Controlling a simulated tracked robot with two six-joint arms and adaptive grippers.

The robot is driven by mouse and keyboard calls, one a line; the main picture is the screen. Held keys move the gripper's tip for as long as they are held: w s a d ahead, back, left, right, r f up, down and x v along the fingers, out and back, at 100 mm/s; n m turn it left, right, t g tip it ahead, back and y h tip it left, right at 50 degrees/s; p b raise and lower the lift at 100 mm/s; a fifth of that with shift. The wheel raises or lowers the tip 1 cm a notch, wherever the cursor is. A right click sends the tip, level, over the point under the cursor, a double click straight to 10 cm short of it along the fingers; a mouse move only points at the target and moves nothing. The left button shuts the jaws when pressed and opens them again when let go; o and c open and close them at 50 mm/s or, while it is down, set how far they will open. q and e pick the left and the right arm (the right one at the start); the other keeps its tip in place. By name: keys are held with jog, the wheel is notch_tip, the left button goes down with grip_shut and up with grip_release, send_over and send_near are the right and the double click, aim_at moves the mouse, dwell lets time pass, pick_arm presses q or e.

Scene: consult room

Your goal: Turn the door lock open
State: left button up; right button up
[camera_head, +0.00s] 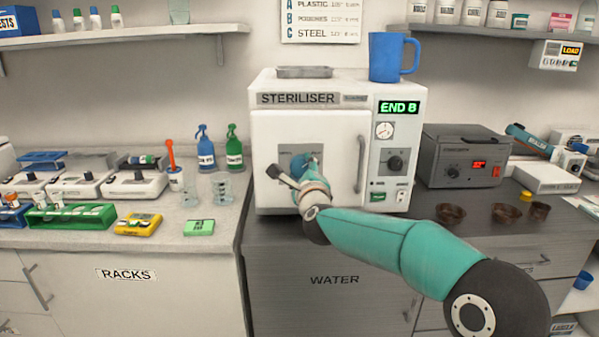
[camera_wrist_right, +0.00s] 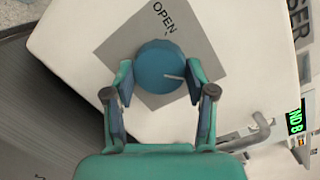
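The steriliser (camera_head: 263,160) is a white box on the dark counter with its door shut. Its door lock is a round blue knob (camera_wrist_right: 160,62) on a grey plate (camera_wrist_right: 108,48) marked OPEN. In the right wrist view the white line on the knob points to the right, away from the word OPEN. My right gripper (camera_wrist_right: 159,80) has its fingers apart, one on each side of the knob. They are close to its edges; contact is unclear. In the head view my right gripper (camera_head: 291,178) hides part of the plate. My left gripper is not in view.
A bar handle (camera_head: 361,163) stands out at the right of the steriliser door. A control panel (camera_head: 396,150) reads END 8. A blue mug (camera_head: 386,57) and a tray (camera_head: 304,72) sit on top. Brown bowls (camera_head: 451,214) and a grey unit (camera_head: 464,157) stand to the right.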

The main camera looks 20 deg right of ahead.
jog(key=shift+f, duration=0.1)
jog(key=shift+c, duration=1.3)
jog(key=shift+a, duration=0.15)
jog(key=shift+n, duration=0.3)
jog(key=n+p, duration=0.3)
jog(key=shift+n+g, duration=0.3)
jog(key=shift+n, duration=0.1)
jog(key=n+p, duration=0.4)
jog(key=n, duration=0.1)
jog(key=shift+a+r+g+p, duration=0.1)
jog(key=shift+r+g+p, duration=0.15)
jog(key=shift+g+p, duration=0.15)
jog(key=n+h+p, duration=0.1)
jog(key=n+p, duration=0.3)
jog(key=shift+f+n, duration=0.1)
jog(key=shift+n, duration=0.3)
jog(key=shift+a+f+n+g+h+p, duration=0.1)
jog(key=shift+n+g+h+p, duration=0.1)
jog(key=shift+n+p, duration=0.35)
jog(key=shift+f+n+g+h+p, duration=0.1)
jog(key=shift+n+h+p, duration=0.1)
jog(key=shift+n+p, duration=0.35)
